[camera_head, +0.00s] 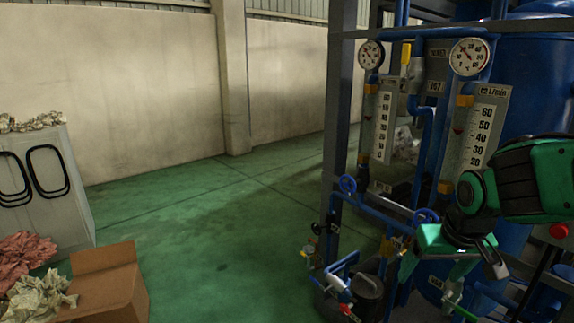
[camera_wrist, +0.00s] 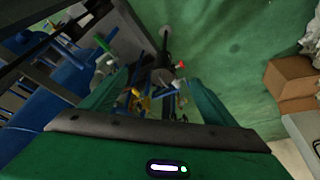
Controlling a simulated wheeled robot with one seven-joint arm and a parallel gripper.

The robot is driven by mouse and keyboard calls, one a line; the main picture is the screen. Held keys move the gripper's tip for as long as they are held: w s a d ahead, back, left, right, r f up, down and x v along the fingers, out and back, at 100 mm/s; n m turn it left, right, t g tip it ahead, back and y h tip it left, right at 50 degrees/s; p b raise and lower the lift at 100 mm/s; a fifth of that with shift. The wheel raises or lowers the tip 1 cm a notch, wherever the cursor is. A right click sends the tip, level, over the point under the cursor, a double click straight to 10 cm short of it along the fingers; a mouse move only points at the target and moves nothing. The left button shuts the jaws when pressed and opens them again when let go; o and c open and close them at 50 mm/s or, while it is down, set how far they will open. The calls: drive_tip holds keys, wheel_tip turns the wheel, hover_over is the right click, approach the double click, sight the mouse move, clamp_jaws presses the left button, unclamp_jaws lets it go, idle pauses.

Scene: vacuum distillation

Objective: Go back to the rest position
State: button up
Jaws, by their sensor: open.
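My gripper (camera_head: 438,268) hangs at the right side of the head view, in front of the lower pipework of the distillation rig (camera_head: 340,130). Its green fingers point down and are apart, with nothing seen between them. In the wrist view, my gripper (camera_wrist: 140,88) shows its two green fingers spread, with pipes and valves of the rig visible beyond and between them. I cannot tell from the pictures how close the fingers are to the pipes.
A cardboard box (camera_head: 112,285), crumpled cloths (camera_head: 28,250) and a grey cabinet (camera_head: 50,190) stand at the left. The green floor (camera_head: 215,225) between is clear.

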drive_tip(key=s+d+m+g, duration=0.2)
drive_tip(key=s+d, duration=0.3)
drive_tip(key=s, duration=0.5)
drive_tip(key=s+d+m+g, duration=0.2)
drive_tip(key=s+d, duration=0.3)
drive_tip(key=s, duration=0.4)
drive_tip(key=shift+s+f+m+y, duration=0.4)
drive_tip(key=shift+m, duration=0.4)
drive_tip(key=shift+w, duration=0.15)
drive_tip(key=shift+w+f, duration=0.25)
drive_tip(key=shift+w, duration=0.25)
